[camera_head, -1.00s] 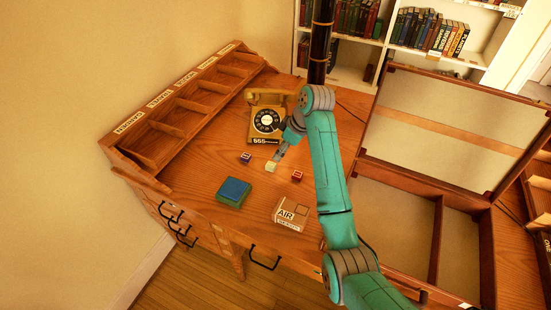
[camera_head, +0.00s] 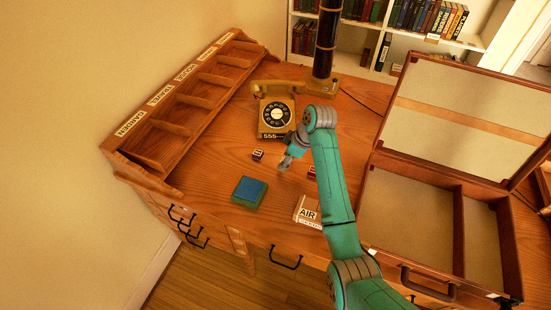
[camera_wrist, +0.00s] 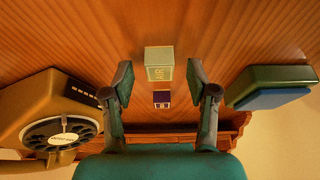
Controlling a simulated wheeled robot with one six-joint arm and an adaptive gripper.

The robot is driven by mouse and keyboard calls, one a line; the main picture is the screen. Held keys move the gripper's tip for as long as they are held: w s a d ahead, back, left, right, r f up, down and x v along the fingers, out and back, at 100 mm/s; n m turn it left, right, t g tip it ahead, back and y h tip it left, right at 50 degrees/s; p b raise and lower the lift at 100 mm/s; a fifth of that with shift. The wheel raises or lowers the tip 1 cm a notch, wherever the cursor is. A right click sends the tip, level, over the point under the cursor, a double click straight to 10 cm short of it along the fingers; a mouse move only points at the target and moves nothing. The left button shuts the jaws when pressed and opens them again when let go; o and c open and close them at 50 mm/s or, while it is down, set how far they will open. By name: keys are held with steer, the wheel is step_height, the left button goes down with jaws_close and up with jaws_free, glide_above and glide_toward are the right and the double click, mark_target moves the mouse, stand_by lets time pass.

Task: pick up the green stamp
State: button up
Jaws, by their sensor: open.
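The green stamp (camera_wrist: 158,63) is a small pale green block with markings on its face. In the wrist view it sits on the wooden desk, between and just beyond my fingertips. My gripper (camera_wrist: 158,80) is open, one finger to each side, with nothing held. In the head view my gripper (camera_head: 285,164) is low over the desk and hides the green stamp. A purple stamp (camera_head: 257,155) lies to its left and also shows between the fingers in the wrist view (camera_wrist: 161,99). A red stamp (camera_head: 312,172) lies to its right, partly behind my arm.
A blue-topped green pad (camera_head: 249,191) and a white AIR box (camera_head: 308,212) lie nearer the front edge. A yellow rotary telephone (camera_head: 277,114) stands behind. A labelled wooden organizer (camera_head: 191,97) lines the left side. An open case (camera_head: 397,216) takes up the right.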

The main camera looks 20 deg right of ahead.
steer(key=shift+f, duration=0.15)
steer(key=c, duration=0.9)
